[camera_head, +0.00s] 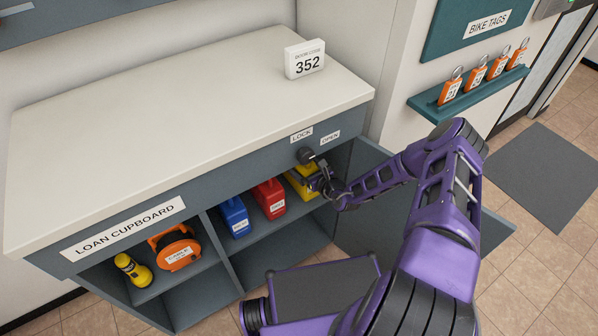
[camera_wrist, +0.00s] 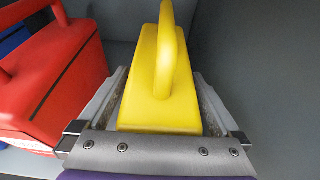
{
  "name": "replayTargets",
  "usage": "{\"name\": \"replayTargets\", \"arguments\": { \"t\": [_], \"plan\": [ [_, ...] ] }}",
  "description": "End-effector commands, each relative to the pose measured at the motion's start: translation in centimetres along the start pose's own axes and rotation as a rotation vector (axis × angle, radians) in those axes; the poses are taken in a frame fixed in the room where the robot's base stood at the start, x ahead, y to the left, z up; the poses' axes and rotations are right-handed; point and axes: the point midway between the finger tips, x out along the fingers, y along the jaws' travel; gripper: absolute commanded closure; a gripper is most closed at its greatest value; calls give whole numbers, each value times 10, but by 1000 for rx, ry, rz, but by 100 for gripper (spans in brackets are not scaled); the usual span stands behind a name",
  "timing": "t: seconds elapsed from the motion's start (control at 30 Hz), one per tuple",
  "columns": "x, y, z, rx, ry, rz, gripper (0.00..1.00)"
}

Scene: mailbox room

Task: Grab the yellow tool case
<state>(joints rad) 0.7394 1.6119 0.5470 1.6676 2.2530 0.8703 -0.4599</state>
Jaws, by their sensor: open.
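The yellow tool case (camera_head: 302,184) stands at the right end of the loan cupboard's shelf, beside the red case. In the wrist view the yellow tool case (camera_wrist: 160,95) is upright, its loop handle on top. My gripper (camera_head: 322,178) reaches in through the cupboard's open front. In the wrist view my gripper (camera_wrist: 160,110) is open, with one finger on each side of the yellow case. I cannot tell whether either finger touches it. In the head view my gripper hides part of the case.
A red case (camera_head: 269,198) and a blue case (camera_head: 234,216) stand left of the yellow one. An orange reel (camera_head: 174,249) and a yellow torch (camera_head: 133,270) sit in the left compartment. The open cupboard door (camera_head: 365,230) is at right. A lock knob (camera_head: 306,156) sits just above my gripper.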

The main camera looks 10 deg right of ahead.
Motion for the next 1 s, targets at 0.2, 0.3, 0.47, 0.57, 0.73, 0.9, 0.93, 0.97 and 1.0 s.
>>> {"name": "replayTargets", "arguments": {
  "t": [0.2,0.3,0.47,0.57,0.73,0.9,0.93,0.97,1.0],
  "plan": [
    [3,0,1,1,0,0,0],
    [2,0,0,1,0,0,9],
    [2,0,0,0,0,0,38],
    [2,0,0,0,0,0,56],
    [2,0,0,0,0,0,86],
    [2,0,0,0,0,0,100],
    [3,0,3,-2,-6,-1,100],
    [3,-1,3,-1,-6,-1,100],
    [3,-1,3,-1,-6,-1,100]
  ]
}}
